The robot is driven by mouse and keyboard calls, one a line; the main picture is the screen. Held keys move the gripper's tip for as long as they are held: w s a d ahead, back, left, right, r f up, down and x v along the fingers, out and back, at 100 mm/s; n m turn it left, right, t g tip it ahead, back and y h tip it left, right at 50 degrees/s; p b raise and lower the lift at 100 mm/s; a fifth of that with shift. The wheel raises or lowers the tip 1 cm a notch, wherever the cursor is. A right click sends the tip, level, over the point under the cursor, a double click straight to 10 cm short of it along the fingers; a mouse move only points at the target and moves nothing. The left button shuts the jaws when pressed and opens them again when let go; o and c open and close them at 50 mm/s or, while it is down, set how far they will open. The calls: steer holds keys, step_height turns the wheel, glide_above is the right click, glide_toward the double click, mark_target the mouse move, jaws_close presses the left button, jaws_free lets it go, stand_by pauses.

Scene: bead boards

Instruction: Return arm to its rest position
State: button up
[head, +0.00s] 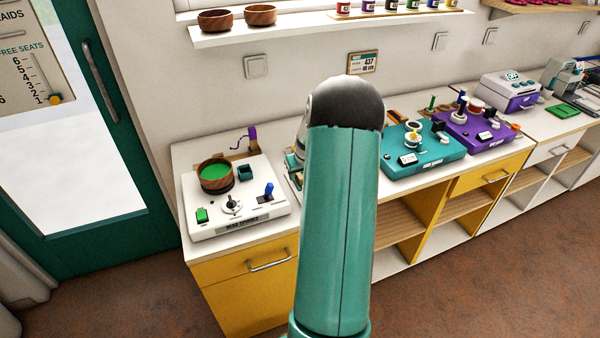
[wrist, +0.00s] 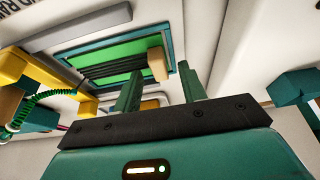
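My teal arm rises through the middle of the head view, and its dark rounded joint stands in front of the counter and wall. My gripper is hidden behind the arm there. In the wrist view my gripper (wrist: 160,86) shows two green fingers standing well apart, with nothing held between them. Beyond the fingertips is a green slotted panel (wrist: 112,62) in a teal and grey frame. A tan block (wrist: 158,64) shows in front of this panel, close to the fingers; I cannot tell whether they touch it.
A white bead spinner board (head: 236,212) with a wooden bowl (head: 216,173) lies left of my arm on the counter. A teal board (head: 424,158) and a purple board (head: 474,136) lie to the right. A shelf (head: 300,28) holds bowls and jars above. A yellow bracket (wrist: 22,68) is at left in the wrist view.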

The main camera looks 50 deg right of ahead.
steer(key=shift+r, duration=3.55)
